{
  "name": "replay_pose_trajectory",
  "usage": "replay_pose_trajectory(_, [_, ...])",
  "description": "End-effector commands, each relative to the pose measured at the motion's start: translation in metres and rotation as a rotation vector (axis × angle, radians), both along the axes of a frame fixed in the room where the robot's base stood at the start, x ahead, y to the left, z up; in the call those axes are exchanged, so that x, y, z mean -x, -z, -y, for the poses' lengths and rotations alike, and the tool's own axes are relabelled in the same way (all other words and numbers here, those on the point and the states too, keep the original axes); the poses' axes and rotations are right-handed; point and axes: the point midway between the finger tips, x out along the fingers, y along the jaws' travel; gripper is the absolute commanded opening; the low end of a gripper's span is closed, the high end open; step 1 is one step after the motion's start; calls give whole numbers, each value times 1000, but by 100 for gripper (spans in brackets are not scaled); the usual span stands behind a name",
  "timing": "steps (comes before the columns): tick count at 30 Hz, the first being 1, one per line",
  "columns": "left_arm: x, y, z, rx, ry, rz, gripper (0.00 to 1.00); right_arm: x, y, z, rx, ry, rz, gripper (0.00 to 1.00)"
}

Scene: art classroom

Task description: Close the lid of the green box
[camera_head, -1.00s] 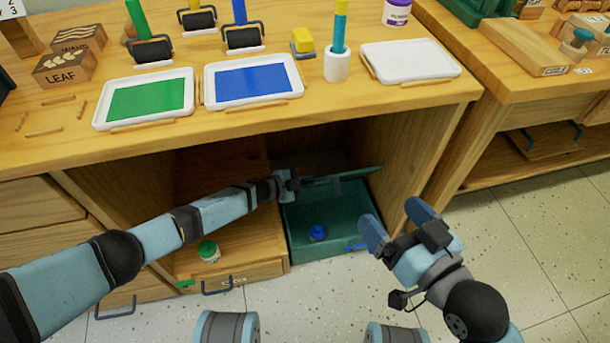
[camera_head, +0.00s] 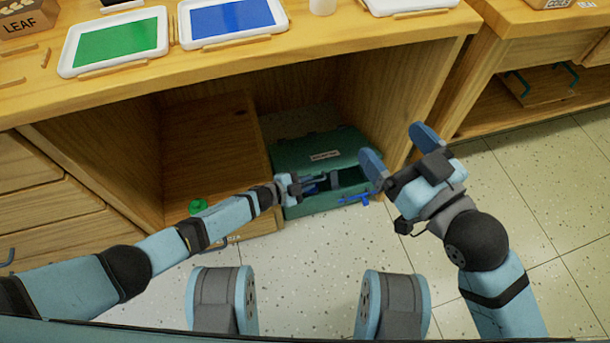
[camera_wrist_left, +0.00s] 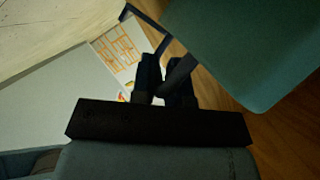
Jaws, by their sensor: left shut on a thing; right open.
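The green box (camera_head: 330,207) sits in the open bay under the wooden counter. Its lid (camera_head: 318,143), with a small label, is tilted low over the box. A dark gap shows between the lid's front edge and the box. My left gripper (camera_head: 312,183) is at the front of the lid, shut on it; the exact grip is hard to see. In the left wrist view a green panel, apparently the lid (camera_wrist_left: 250,50), is beside the dark fingers (camera_wrist_left: 163,75). My right gripper (camera_head: 400,152) is open and empty, right of the box.
A wooden compartment with a green-lidded jar (camera_head: 198,206) is left of the box. A blue item (camera_head: 352,198) is at the box's front right. The bay's right wall (camera_head: 385,80) is close to the box. Paint trays (camera_head: 232,20) lie on the counter above. The floor in front is clear.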

Motion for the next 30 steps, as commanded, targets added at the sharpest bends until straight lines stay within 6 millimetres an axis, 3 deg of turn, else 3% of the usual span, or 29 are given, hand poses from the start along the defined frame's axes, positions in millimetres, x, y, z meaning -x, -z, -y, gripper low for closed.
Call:
replay_pose_trajectory(12, [-2, 2, -2, 2, -8, -2, 0, -2, -3, 0, 0, 1, 15, 90])
replay_pose_trajectory(13, [-2, 2, -2, 2, -8, -2, 17, -2, -2, 0, 0, 1, 14, 90])
replay_pose_trajectory(15, [-2, 2, -2, 1, -7, -1, 33, -2, -1, 0, 0, 1, 11, 90])
replay_pose_trajectory(16, [-2, 2, -2, 1, -7, -2, 36, -2, -1, 0, 0, 1, 9, 90])
replay_pose_trajectory(25, [0, 1, -3, 0, -3, -1, 36, 0, 0, 0, -1, 1, 0, 90])
replay_pose_trajectory(30, [11, -8, -18, -1, -4, -3, 36, 1, -8, -1, -22, -4, -33, 90])
